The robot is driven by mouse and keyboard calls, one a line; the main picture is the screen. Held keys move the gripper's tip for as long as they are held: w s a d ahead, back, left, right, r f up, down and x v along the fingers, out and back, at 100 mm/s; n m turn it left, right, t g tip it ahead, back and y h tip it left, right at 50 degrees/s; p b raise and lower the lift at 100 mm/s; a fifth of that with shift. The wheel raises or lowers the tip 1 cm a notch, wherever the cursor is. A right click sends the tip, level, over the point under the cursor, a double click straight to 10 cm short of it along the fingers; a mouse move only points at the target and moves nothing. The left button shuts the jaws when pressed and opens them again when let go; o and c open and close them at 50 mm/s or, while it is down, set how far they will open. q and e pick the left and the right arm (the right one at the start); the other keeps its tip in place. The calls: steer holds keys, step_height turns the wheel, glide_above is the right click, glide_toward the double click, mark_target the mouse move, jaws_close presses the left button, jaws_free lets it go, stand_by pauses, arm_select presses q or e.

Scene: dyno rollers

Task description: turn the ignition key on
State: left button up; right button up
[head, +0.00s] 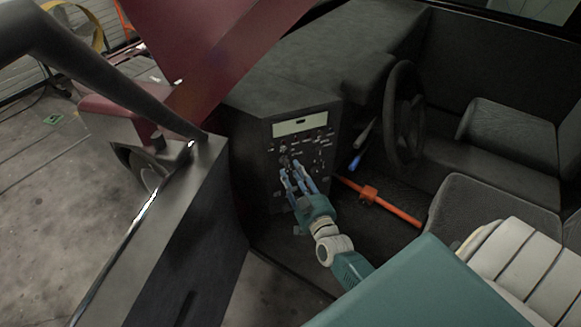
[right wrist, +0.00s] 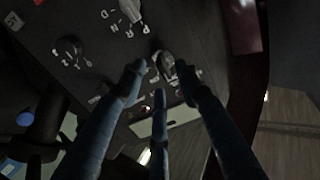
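The dashboard control panel (head: 300,143) of the vehicle shows in the head view, with knobs and white markings below a pale display. My right gripper (head: 290,172) is directly in front of its lower left part. In the right wrist view, a small grey metallic piece (right wrist: 166,64), which looks like the ignition key, lies between the spread fingertips of my right gripper (right wrist: 161,72). The fingers look apart around it; whether they touch it is unclear. The key's turn position cannot be read. My left gripper is not in view.
A selector knob (right wrist: 130,10) marked with letters and another knob (right wrist: 69,47) are close by on the panel. The steering wheel (head: 403,115) and an orange bar (head: 390,207) are right of the panel. An open-edged dark body panel (head: 185,240) stands to the left.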

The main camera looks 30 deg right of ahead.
mark_target(286, 161)
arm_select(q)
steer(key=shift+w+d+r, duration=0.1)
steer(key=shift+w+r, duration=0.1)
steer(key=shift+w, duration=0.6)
arm_select(e)
steer(key=shift+x, duration=1.35)
jaws_close()
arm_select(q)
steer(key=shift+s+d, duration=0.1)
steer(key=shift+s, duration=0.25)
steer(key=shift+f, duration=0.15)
arm_select(e)
steer(key=shift+m, duration=0.3)
arm_select(q)
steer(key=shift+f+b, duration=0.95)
steer(key=shift+b, duration=0.05)
arm_select(e)
steer(key=shift+f+m, duration=0.15)
steer(key=shift+m, duration=3.85)
